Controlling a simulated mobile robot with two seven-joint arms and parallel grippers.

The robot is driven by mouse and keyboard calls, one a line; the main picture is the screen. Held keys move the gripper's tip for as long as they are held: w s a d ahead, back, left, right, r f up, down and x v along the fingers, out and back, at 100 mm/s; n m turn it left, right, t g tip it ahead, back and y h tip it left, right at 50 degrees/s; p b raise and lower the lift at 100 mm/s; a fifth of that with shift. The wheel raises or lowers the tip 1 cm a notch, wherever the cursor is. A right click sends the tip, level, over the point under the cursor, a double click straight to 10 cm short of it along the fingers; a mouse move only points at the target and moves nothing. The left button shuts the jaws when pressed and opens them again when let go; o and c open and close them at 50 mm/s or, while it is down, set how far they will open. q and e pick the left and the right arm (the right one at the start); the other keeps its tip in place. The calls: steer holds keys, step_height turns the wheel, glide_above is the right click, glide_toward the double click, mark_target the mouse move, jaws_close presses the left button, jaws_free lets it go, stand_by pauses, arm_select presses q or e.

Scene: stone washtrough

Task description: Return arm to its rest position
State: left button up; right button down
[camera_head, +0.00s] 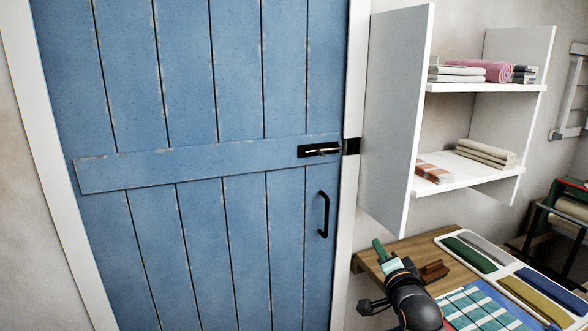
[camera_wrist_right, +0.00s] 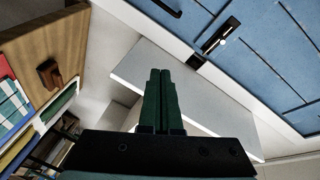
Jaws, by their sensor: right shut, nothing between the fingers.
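My right gripper (camera_head: 379,247) shows at the lower middle-right of the head view, with its green fingers pointing up and away. It is beside the left end of the wooden table, in front of the wall near the blue door. In the right wrist view, the two green fingers (camera_wrist_right: 161,95) lie together, shut, with nothing between them. Part of my right arm shows below the gripper in the head view. My left gripper is in neither view.
A blue plank door (camera_head: 220,120) with a black bolt (camera_head: 320,150) and handle (camera_head: 323,214) fills the left. White shelves (camera_head: 478,88) hold folded cloths. The wooden table (camera_head: 420,243) carries a brown block (camera_head: 434,271), a white tray (camera_head: 452,237) of coloured cloths and a checked cloth (camera_head: 480,311).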

steer(key=s+f+n+g, duration=0.1)
steer(key=s+f+n, duration=0.1)
steer(key=s+f, duration=0.45)
steer(key=s+f+n+g, duration=0.1)
steer(key=s+f+n, duration=0.2)
steer(key=f, duration=0.6)
steer(key=s+a+f+n+g, duration=0.1)
steer(key=s+f+n, duration=0.2)
steer(key=s, duration=0.7)
steer(key=s+f+n+g+y, duration=0.1)
steer(key=s+f+n+g, duration=0.1)
steer(key=s+f, duration=0.6)
steer(key=s+a+f+n+g, duration=0.1)
steer(key=s+f+n, duration=0.3)
steer(key=s, duration=0.7)
step_height(320, 180, down, 2)
steer(key=shift+s+a+f+g+y, duration=0.2)
steer(key=shift+s+a+g+y, duration=0.15)
steer(key=shift+g, duration=0.35)
steer(key=shift+w, duration=0.1)
